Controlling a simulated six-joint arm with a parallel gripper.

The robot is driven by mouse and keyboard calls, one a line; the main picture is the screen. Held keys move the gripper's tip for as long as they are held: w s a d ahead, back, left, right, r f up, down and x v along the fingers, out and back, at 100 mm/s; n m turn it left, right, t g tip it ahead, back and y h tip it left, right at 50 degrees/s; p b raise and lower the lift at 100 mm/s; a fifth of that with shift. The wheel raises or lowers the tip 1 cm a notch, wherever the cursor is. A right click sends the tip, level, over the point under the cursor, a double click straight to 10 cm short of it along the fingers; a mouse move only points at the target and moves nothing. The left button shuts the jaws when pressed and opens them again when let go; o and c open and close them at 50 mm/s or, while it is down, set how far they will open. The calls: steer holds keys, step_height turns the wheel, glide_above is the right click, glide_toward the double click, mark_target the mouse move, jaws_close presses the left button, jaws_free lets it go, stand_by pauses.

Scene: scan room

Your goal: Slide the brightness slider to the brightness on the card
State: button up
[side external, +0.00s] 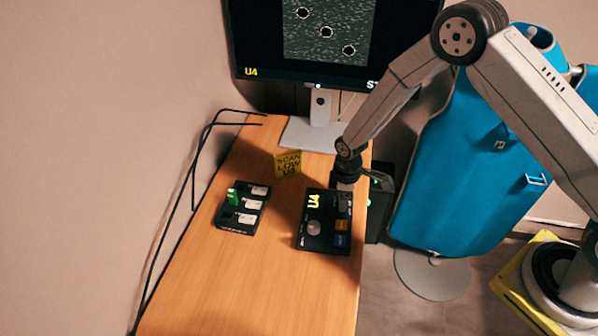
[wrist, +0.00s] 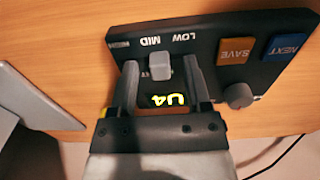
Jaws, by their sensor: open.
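A yellow card (side external: 288,164) stands on the desk and reads SCAN LOW, with a small last line that looks like U3. The black control box (side external: 322,243) lies in front of it and shows U4 in yellow. In the wrist view the box (wrist: 222,72) appears upside down. Its grey slider knob (wrist: 159,66) is close to the MID label and left of LOW in that picture. My gripper (wrist: 161,64) is open with one finger on each side of the knob; contact cannot be told. In the side view my gripper (side external: 344,186) hides the slider.
The box also has an orange SAVE button (wrist: 236,51), a blue NEXT button (wrist: 284,47) and a round knob (wrist: 238,95). A black tray (side external: 226,225) with labelled pieces sits to the left. A monitor (side external: 265,45) stands behind. The front desk is clear.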

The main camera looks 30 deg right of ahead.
jaws_close()
stand_by(1.4)
